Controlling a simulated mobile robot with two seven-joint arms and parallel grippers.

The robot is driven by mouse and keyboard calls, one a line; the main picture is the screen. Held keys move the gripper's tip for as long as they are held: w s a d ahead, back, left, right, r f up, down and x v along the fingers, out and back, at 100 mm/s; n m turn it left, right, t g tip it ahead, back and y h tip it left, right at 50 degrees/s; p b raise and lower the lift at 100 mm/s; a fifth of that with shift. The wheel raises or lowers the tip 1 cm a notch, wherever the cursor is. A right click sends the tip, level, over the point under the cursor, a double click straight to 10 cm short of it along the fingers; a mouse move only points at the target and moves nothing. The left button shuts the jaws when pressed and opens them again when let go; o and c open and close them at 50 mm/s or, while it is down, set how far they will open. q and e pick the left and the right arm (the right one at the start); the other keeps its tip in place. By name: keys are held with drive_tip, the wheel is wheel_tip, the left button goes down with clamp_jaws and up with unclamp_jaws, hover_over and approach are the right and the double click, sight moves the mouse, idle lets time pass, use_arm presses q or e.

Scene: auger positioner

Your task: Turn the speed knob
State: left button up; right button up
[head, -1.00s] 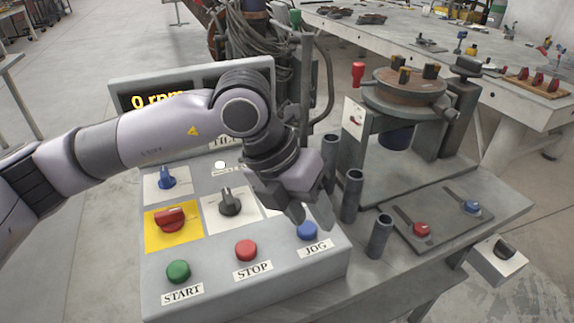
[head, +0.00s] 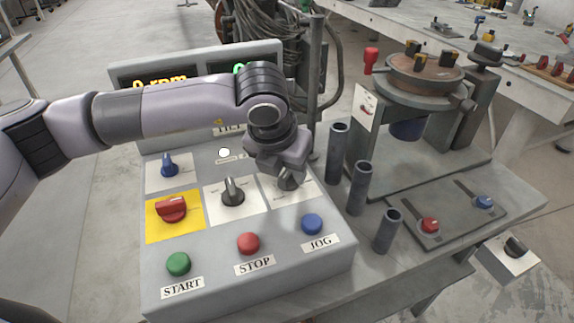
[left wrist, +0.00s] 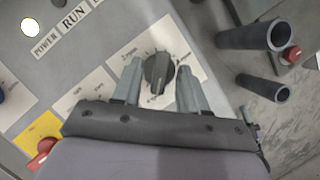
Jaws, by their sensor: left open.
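The control panel (head: 207,240) holds several knobs and buttons. In the left wrist view a dark grey knob (left wrist: 158,72) on a white plate with small scale marks sits between the fingertips of my left gripper (left wrist: 160,82). The gripper is open, with a finger on each side of the knob and small gaps visible; its height above the panel is hard to tell. In the head view my left gripper (head: 288,180) points down over the right-hand white plate (head: 303,193) and largely hides that knob. The plate's lettering is too small to read surely. My right gripper is not in view.
Another dark knob (head: 233,190), a red switch (head: 172,209) on yellow and a blue knob (head: 169,165) are to the left. Start (head: 178,264), stop (head: 248,243) and jog (head: 312,223) buttons line the front. Upright tubes (head: 359,187) stand right of the panel. The display reads 0 rpm.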

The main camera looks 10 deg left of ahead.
use_arm(q)
clamp_jaws()
